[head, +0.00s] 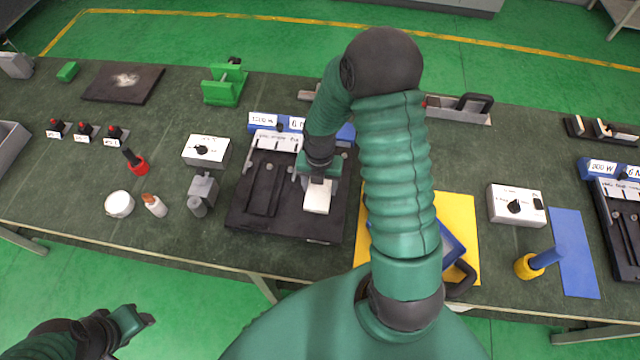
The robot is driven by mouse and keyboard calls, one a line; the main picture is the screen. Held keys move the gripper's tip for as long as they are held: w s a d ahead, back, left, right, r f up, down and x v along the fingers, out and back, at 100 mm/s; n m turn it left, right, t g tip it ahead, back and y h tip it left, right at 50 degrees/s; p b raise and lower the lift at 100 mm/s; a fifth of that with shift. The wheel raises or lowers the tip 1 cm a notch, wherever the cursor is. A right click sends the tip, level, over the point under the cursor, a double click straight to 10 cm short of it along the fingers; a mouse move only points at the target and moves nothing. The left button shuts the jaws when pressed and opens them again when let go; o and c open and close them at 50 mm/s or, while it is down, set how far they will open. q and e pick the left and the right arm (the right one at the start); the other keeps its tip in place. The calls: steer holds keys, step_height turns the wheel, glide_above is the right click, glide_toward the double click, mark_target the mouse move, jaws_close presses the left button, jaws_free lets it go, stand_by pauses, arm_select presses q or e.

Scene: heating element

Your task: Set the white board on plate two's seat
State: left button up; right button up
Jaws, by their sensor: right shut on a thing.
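The white board (317,199) is a small pale block at the right half of a black plate (240,215) in the middle of the bench. My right gripper (318,181) points down and is shut on the white board's far end. The gripper hides that end, and I cannot tell whether the board rests on the plate or hangs just above it. A second black plate (612,240) stands at the right edge, partly cut off. I cannot read which one is plate two. My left gripper (146,318) is at the lower left, off the bench, its jaw opening unclear.
A white switch box (207,151) and a grey metal block (203,188) stand left of the middle plate. A yellow mat (458,212) lies right of it, partly under my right arm. A white round pot (119,204) and a small bottle (154,206) stand further left.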

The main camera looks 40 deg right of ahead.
steer(key=o, duration=1.2)
steer(key=shift+f, duration=0.1)
steer(key=shift+c, duration=0.2)
steer(key=shift+o, duration=1)
steer(key=shift+s+d, duration=0.1)
steer(key=shift+d, duration=0.3)
steer(key=shift+a, duration=0.25)
steer(key=shift+d, duration=0.1)
step_height(320, 180, up, 12)
steer(key=s+a+m+t, duration=0.2)
steer(key=s+a+m, duration=0.2)
steer(key=a+m, duration=0.9)
steer(key=m, duration=1.2)
steer(key=shift+s+a+r+m+t+p, duration=0.25)
steer(key=shift+a+r+m+t+p, duration=0.05)
steer(key=shift+a+r, duration=0.1)
